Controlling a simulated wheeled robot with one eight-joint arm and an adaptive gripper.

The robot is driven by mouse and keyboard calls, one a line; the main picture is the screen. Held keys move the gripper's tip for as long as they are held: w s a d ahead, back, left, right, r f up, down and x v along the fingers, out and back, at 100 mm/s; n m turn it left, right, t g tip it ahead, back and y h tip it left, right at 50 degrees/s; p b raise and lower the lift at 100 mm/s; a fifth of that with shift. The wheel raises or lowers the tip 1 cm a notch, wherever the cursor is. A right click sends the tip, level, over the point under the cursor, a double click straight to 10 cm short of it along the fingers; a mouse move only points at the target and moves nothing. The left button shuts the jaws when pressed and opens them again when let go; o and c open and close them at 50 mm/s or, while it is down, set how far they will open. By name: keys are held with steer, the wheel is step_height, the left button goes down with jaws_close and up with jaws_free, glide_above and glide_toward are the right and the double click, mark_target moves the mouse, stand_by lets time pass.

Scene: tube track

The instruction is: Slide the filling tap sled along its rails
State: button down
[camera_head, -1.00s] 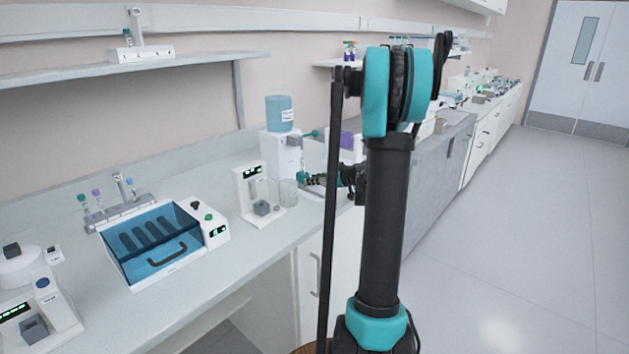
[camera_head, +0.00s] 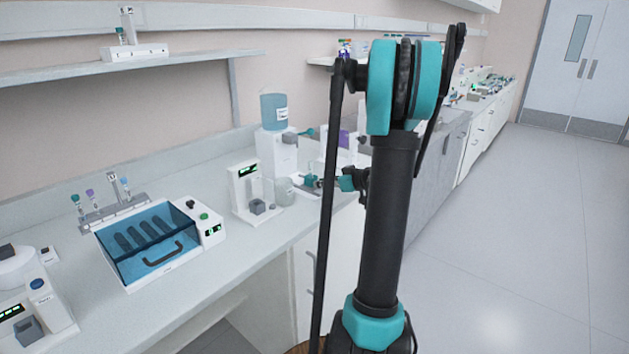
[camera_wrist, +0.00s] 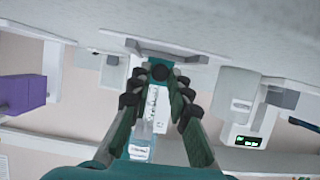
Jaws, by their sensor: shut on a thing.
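The wrist view shows the counter at the top, so it looks upside down. In it, my gripper (camera_wrist: 158,92) has its two dark fingers around a teal block with a dark round knob (camera_wrist: 160,72), which I take to be the tap sled. The fingers hide part of it, and I cannot make out the rails. A white dispenser (camera_wrist: 150,115) with a blue bottle (camera_wrist: 138,152) lies beyond, between the fingers. In the head view, my gripper (camera_head: 312,182) is low in front of the dispenser (camera_head: 278,158), right of a glass beaker (camera_head: 284,191); its grip is too small to see.
A white device with a green display (camera_head: 243,190) stands left of the beaker. Further left is a blue-lidded box (camera_head: 150,245). A purple block (camera_wrist: 22,93) is at the left in the wrist view. Open floor (camera_head: 520,230) lies to the right.

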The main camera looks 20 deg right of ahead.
steer(key=shift+s+d, duration=0.45)
steer(key=shift+s, duration=0.25)
steer(key=shift+s+d, duration=0.4)
steer(key=shift+s, duration=0.25)
steer(key=c, duration=1.4)
jaws_free()
steer(key=shift+s+d, duration=0.1)
steer(key=v, duration=1.2)
steer(key=shift+s+d, duration=0.1)
